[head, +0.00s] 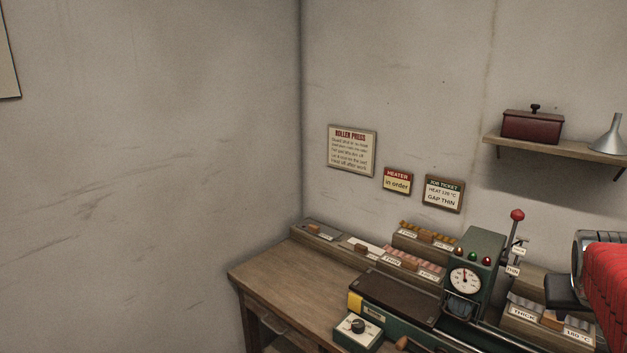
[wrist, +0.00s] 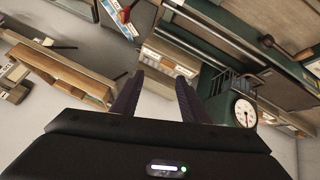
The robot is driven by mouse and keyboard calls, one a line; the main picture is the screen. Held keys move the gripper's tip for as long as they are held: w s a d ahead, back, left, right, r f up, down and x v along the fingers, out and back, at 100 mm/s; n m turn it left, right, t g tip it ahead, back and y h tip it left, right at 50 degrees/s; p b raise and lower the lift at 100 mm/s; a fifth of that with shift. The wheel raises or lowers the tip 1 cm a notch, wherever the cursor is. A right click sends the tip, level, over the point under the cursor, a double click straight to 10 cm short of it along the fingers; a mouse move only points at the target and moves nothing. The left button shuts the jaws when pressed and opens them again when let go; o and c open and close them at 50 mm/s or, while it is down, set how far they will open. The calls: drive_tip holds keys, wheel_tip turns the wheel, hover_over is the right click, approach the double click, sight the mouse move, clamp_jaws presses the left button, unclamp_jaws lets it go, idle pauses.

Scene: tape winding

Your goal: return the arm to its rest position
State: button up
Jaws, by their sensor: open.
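My gripper (wrist: 158,88) shows in the wrist view with its two dark fingers apart and nothing between them. It points toward the bench and the green roller press, and no finger touches anything that I can see. In the head view a red, ribbed part at the right edge looks like my arm, cut off by the frame. The press (head: 482,262) stands on the wooden bench (head: 285,277), with a round dial (head: 465,280) and a red-knobbed lever (head: 516,216). The dial also shows in the wrist view (wrist: 244,112), tilted.
A wall shelf (head: 560,148) at the right holds a dark red box (head: 532,126) and a grey funnel (head: 609,135). Labelled trays (head: 405,263) line the back of the bench. A small control box (head: 358,330) stands at the front. The bench's left end is clear.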

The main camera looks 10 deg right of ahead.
drive_tip(key=w+d+r+n+t+h, duration=0.1)
drive_tip(key=w+r+n+h, duration=0.15)
drive_tip(key=r, duration=0.55)
drive_tip(key=w+r+n+t+h, duration=0.1)
drive_tip(key=w+r+t, duration=0.15)
drive_tip(key=r, duration=0.45)
drive_tip(key=w+a+r+n+t, duration=0.1)
drive_tip(key=w+a+r+n, duration=0.15)
drive_tip(key=a+r, duration=0.3)
drive_tip(key=s+a+f+y, duration=0.1)
drive_tip(key=a+f+y, duration=0.2)
drive_tip(key=a+f, duration=0.45)
drive_tip(key=a+f+y, duration=0.2)
drive_tip(key=a+f, duration=0.3)
drive_tip(key=a, duration=0.5)
drive_tip(key=s+a+f+g+y, duration=0.1)
drive_tip(key=s+a+f+y, duration=0.1)
drive_tip(key=s+a+f, duration=0.3)
drive_tip(key=s+a+f+g+y, duration=0.2)
drive_tip(key=s+a+f, duration=0.3)
drive_tip(key=a+f, duration=0.4)
drive_tip(key=a+y, duration=0.1)
drive_tip(key=a, duration=0.1)
drive_tip(key=shift+s+a+n, duration=0.3)
drive_tip(key=shift+s, duration=0.05)
drive_tip(key=shift+d, duration=0.1)
